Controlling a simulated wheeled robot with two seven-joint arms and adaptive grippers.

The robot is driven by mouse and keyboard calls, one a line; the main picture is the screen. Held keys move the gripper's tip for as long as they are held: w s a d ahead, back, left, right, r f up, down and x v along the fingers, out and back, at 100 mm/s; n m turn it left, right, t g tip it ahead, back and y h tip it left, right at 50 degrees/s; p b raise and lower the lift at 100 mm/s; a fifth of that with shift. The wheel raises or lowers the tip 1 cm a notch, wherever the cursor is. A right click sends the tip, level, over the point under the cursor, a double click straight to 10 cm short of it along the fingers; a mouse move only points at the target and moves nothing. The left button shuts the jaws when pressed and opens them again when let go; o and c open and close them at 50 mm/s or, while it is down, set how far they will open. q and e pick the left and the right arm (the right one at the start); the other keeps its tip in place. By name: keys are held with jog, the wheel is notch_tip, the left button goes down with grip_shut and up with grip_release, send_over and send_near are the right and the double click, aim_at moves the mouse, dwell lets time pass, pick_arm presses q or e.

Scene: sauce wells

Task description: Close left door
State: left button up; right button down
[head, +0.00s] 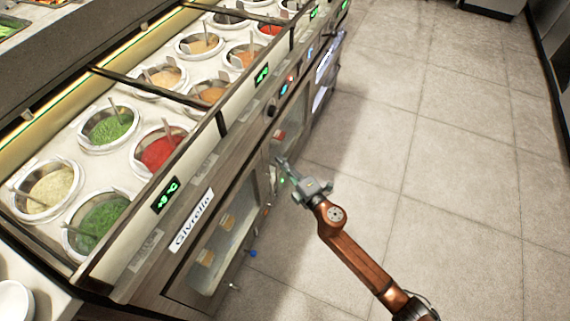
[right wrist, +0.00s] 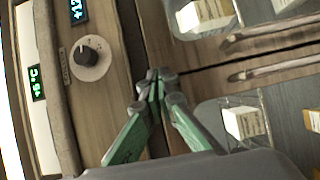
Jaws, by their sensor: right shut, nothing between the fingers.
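In the head view the left door (head: 228,232) is a wood-framed glass door low on the counter front, with pale boxes visible behind its pane. It looks close to the cabinet front; I cannot tell whether it is slightly ajar. My right gripper (head: 281,164) is shut and empty, in front of the cabinet near the door's right end. In the right wrist view the gripper (right wrist: 155,84) has its fingertips together before the wooden front, where two glazed doors meet with a bar handle (right wrist: 275,72) on the lower one. My left gripper is out of view.
The counter top holds several sauce wells, such as one with red sauce (head: 160,150). A dark knob (right wrist: 87,53) and green displays sit on the panel above the doors. Another glazed door (head: 290,130) stands farther along. The tiled floor (head: 460,160) at right is clear.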

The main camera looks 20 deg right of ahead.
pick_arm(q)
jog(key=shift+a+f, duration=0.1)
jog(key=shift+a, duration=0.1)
pick_arm(e)
jog(key=shift+w+a, duration=0.2)
jog(key=shift+w, duration=0.1)
jog(key=shift+d, duration=0.1)
jog(key=shift+s, duration=0.1)
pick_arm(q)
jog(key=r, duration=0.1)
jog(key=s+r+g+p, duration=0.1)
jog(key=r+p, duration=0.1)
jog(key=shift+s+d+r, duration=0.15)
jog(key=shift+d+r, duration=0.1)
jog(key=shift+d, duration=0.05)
pick_arm(e)
jog(key=s+d, duration=0.2)
jog(key=d, duration=1.1)
jog(key=shift+s, duration=0.15)
